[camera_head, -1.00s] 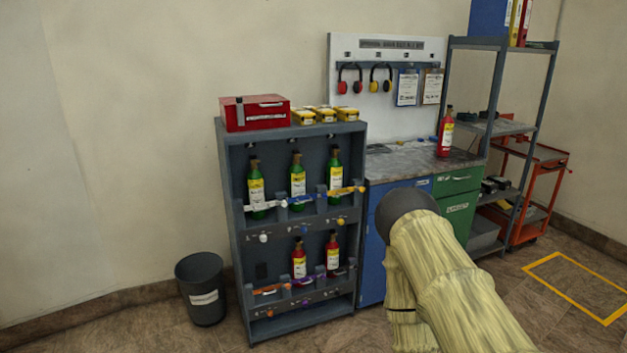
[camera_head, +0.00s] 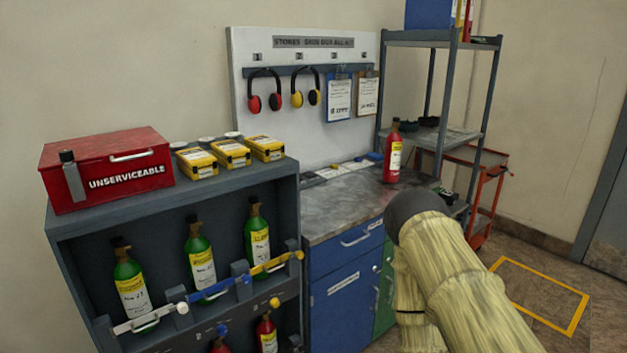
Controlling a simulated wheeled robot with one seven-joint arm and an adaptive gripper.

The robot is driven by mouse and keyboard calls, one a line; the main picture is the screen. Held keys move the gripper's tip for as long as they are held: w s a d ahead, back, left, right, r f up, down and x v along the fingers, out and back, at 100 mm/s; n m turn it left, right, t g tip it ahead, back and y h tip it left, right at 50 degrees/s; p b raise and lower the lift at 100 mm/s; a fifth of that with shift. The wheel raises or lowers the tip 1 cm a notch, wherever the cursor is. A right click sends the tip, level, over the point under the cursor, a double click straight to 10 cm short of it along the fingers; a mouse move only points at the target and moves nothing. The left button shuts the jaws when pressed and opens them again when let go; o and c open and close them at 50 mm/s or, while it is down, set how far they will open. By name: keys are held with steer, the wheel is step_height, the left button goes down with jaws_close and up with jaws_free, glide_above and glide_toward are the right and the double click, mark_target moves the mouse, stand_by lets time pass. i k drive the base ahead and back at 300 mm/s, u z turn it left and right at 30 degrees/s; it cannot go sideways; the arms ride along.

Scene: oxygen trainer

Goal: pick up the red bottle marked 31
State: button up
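A red bottle (camera_head: 393,160) with a pale and yellow label and dark cap stands upright on the grey workbench top (camera_head: 340,208). Two more red bottles, one at centre (camera_head: 267,336) and one further left (camera_head: 220,346), show only their upper parts low in the rack (camera_head: 180,190). I cannot read a number on any red bottle, so I cannot tell which is 31. My arm, in a pale yellow sleeve with a dark rounded joint, crosses the lower right in front of the bench. My gripper is not in view.
Several green bottles, such as this one (camera_head: 199,260), stand behind coloured retaining bars in the rack. A red UNSERVICEABLE box (camera_head: 108,170) and yellow cases (camera_head: 232,153) sit on top. A shelf unit (camera_head: 432,85) and red cart (camera_head: 482,190) stand right. The bench front is mostly clear.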

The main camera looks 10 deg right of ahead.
mark_target(393, 144)
steer(key=z, duration=0.4)
steer(key=i, duration=1.85)
steer(key=z, duration=0.4)
